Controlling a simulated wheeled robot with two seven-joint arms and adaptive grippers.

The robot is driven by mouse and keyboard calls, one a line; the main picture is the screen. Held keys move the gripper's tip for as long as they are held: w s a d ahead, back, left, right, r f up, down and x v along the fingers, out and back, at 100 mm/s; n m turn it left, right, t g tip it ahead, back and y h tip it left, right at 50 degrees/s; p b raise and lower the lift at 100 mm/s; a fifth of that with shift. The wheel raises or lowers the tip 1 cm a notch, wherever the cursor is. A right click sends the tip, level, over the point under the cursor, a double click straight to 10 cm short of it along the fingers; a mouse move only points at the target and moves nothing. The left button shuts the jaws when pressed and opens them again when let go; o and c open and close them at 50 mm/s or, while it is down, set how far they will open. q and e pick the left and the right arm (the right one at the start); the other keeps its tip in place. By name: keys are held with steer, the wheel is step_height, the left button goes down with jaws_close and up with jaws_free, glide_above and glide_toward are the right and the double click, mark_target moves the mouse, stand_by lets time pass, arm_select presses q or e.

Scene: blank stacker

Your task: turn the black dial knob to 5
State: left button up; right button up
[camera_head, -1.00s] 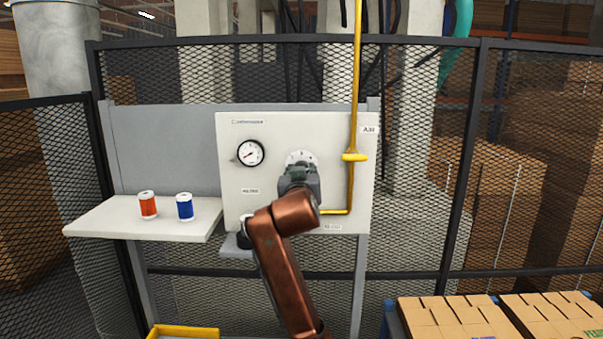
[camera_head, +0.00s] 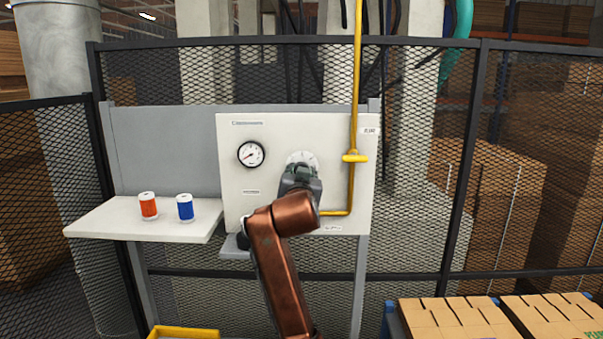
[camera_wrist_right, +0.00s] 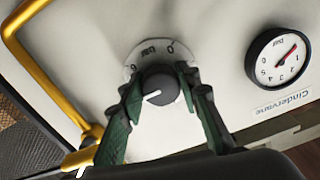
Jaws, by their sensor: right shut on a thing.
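The black dial knob (camera_wrist_right: 160,88) sits on a round white dial plate (camera_wrist_right: 132,70) with dark numerals, seen upside down in the right wrist view. A white pointer line on the knob points toward the lower left of that view. I cannot read for sure which numeral it faces. My right gripper (camera_wrist_right: 158,84) has its green fingers on both sides of the knob and is shut on it. In the head view my right gripper (camera_head: 301,174) covers the knob, and only the top of the dial plate (camera_head: 302,156) shows. My left gripper is not in view.
The white panel (camera_head: 235,205) also carries a pressure gauge (camera_head: 251,154) left of the dial and a yellow pipe with a valve (camera_head: 354,157) right of it. A shelf (camera_head: 110,219) at the left holds an orange can (camera_head: 148,206) and a blue can (camera_head: 185,207).

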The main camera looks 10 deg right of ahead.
steer(key=o, duration=0.8)
steer(key=shift+w+f, duration=0.1)
steer(key=shift+f, duration=0.25)
steer(key=shift+c, duration=0.2)
steer(key=o, duration=0.4)
steer(key=shift+r, duration=0.2)
steer(key=shift+o, duration=0.2)
steer(key=shift+r, duration=0.1)
steer(key=v, duration=1.2)
